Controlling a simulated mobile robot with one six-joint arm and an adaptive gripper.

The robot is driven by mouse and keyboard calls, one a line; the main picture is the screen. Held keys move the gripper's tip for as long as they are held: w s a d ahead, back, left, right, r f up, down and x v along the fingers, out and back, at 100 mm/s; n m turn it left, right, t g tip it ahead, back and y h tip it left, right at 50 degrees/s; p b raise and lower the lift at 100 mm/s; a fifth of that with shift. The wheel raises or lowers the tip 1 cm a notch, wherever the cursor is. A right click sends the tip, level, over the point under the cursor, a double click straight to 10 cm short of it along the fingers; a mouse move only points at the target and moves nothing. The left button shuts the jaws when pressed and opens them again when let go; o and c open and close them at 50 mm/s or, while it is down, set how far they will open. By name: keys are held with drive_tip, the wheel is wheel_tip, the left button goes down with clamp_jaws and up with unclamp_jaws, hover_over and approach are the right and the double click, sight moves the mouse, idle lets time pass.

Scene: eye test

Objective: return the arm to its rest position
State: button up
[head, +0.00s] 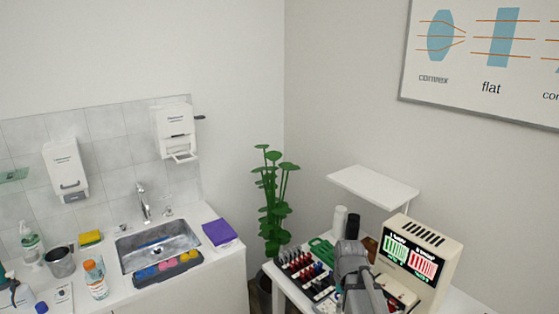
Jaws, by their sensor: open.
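Part of my own grey arm (352,272) rises from the bottom edge, right of the middle, in front of the side table. Its upper end bends over beside the cream device. My gripper cannot be made out in this view. The arm hides part of the tabletop and the lower left of the device.
The side table (292,291) holds a rack of small coloured items (305,270), a white cylinder (339,221), a black cylinder (352,226) and a cream device (430,250) with lit displays.

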drive_tip(key=s+a+m, duration=0.1)
drive_tip(key=s+m, duration=0.7)
drive_tip(key=m, duration=0.5)
drive_tip(key=shift+a, duration=0.35)
drive_tip(key=shift+d, duration=0.15)
